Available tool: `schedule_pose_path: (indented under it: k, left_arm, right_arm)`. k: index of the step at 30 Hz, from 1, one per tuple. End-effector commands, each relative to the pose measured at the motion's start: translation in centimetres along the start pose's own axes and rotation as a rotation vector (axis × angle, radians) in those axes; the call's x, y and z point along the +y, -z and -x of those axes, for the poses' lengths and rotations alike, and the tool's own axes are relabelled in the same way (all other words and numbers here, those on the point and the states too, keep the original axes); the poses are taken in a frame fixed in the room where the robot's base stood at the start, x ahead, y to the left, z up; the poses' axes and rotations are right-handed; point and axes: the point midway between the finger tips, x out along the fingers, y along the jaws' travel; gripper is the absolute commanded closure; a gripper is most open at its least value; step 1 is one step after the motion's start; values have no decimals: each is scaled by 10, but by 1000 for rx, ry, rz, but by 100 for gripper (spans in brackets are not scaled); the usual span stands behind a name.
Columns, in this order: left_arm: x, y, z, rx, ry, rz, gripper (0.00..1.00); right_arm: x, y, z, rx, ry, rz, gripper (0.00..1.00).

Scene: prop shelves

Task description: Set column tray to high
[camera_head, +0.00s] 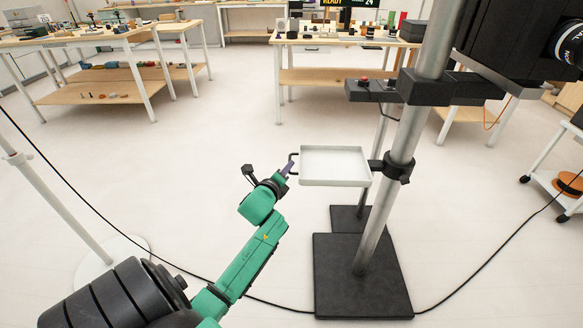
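The column tray (334,166) is a shallow white tray with a raised rim. A black collar (397,168) joins it to the grey metal column (388,190), low on the part that shows. A dark handle (291,164) sticks out from the tray's left side. My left gripper (288,168) is at this handle, with its fingers at or around it. It is too small to tell whether the fingers are closed on the handle. The tray looks level and empty. My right gripper is not in view.
A black base plate (362,275) carries the column. A black box with a red button (371,90) and a large camera-like device (520,45) sit higher up. Black cables cross the floor. Wooden tables (90,45) stand behind. A white cart (560,170) is at right.

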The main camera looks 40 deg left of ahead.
Motion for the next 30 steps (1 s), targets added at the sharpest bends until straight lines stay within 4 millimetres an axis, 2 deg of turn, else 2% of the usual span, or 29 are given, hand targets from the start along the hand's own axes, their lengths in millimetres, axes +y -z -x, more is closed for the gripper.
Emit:
schedule_pose_path:
  k: [3, 6, 13, 14, 15, 16, 30]
  left_arm:
    - [1, 1, -21, 0, 0, 1, 75]
    - [0, 0, -30, 0, 0, -1, 75]
    - [0, 0, -31, 1, 0, 0, 75]
    - [0, 0, -31, 1, 0, 0, 79]
    - [0, 0, -31, 1, 0, 0, 94]
    - [0, 0, -31, 1, 0, 0, 100]
    - [0, 1, -31, 1, 0, 0, 100]
  right_arm:
    - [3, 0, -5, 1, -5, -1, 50]
    - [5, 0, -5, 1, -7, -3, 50]
    - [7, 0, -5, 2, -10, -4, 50]
    - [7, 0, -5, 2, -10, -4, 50]
    - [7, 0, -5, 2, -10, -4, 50]
    - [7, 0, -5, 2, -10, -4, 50]
    - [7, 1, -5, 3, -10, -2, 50]
